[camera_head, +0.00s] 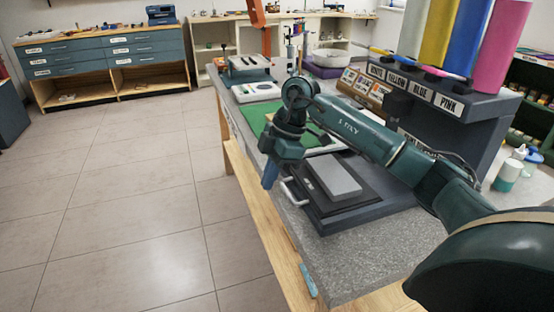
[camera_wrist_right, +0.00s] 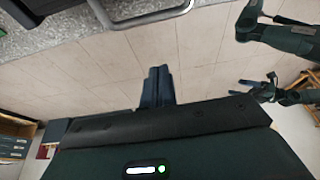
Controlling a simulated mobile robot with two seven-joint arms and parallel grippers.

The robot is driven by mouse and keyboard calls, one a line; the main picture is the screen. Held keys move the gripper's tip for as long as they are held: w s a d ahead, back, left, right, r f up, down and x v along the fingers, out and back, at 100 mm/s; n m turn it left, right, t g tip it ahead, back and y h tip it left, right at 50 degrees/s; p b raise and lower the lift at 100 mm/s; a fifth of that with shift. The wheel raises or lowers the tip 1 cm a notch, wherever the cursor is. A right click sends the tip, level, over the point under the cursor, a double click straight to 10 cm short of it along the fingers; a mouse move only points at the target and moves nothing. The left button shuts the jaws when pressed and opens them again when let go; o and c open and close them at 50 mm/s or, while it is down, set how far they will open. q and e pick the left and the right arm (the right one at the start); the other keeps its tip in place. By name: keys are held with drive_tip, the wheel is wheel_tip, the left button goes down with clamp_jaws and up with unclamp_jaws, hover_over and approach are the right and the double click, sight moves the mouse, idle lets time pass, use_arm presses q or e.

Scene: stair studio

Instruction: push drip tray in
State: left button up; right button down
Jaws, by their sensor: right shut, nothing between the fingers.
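The drip tray (camera_head: 322,208) is a dark tray with a pale loop handle (camera_head: 289,190) on its left side. It sticks out from under the colour dispenser (camera_head: 440,125) on the grey worktop, with a flat grey block on it. My right gripper (camera_head: 270,176) points down just left of the handle, by the worktop edge. Its blue fingers are together and empty. In the right wrist view the fingers (camera_wrist_right: 157,86) stand apart from the handle (camera_wrist_right: 140,17).
The dispenser carries white, yellow, blue and pink cylinders (camera_head: 495,45). A green mat (camera_head: 262,118) lies behind the tray. A small bottle (camera_head: 507,172) stands on the right. The tiled floor (camera_head: 130,200) left of the bench is clear.

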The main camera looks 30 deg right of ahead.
drive_tip(key=f, duration=0.1)
drive_tip(key=d+f, duration=0.1)
drive_tip(key=d, duration=0.1)
drive_tip(key=shift+s+d+f, duration=0.2)
drive_tip(key=shift+s+f, duration=0.05)
drive_tip(key=shift+f, duration=0.15)
drive_tip(key=shift+d+f, duration=0.1)
drive_tip(key=shift+d, duration=0.2)
